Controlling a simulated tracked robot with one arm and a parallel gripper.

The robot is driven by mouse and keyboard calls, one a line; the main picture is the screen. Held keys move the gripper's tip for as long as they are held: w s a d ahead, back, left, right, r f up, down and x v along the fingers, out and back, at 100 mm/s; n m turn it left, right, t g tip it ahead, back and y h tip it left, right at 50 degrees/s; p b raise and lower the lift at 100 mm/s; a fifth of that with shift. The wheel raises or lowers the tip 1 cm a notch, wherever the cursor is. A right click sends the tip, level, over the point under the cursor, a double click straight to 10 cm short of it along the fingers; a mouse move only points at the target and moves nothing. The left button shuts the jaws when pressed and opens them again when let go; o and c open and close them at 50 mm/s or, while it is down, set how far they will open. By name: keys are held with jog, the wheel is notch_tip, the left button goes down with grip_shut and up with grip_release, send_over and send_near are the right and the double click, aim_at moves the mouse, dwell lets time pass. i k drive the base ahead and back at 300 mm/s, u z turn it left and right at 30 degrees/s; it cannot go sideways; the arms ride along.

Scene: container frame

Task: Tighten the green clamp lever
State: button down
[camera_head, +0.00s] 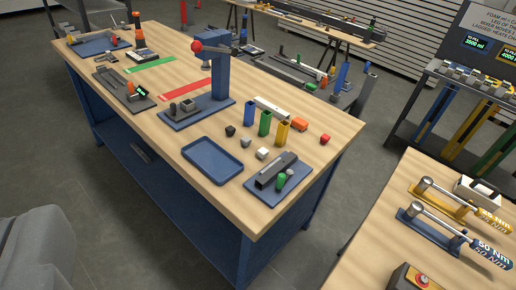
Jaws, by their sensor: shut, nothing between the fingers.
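A small green part (280,181), which looks like the green clamp lever, stands at the front corner of the wooden workbench. It is beside a dark bar (275,170) on a dark base plate (262,196). It is too small to tell its angle or how tight it is. My gripper is not in view, and nothing is seen touching the green part.
A blue tray (212,161), coloured tubes (264,123), small blocks and a blue press (214,75) share the bench. A second table (420,240) at lower right holds torque wrenches (450,238). Grey floor (130,220) is free in front of the bench.

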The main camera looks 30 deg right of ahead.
aim_at(282, 178)
jog(key=i, duration=1)
jog(key=z, duration=0.1)
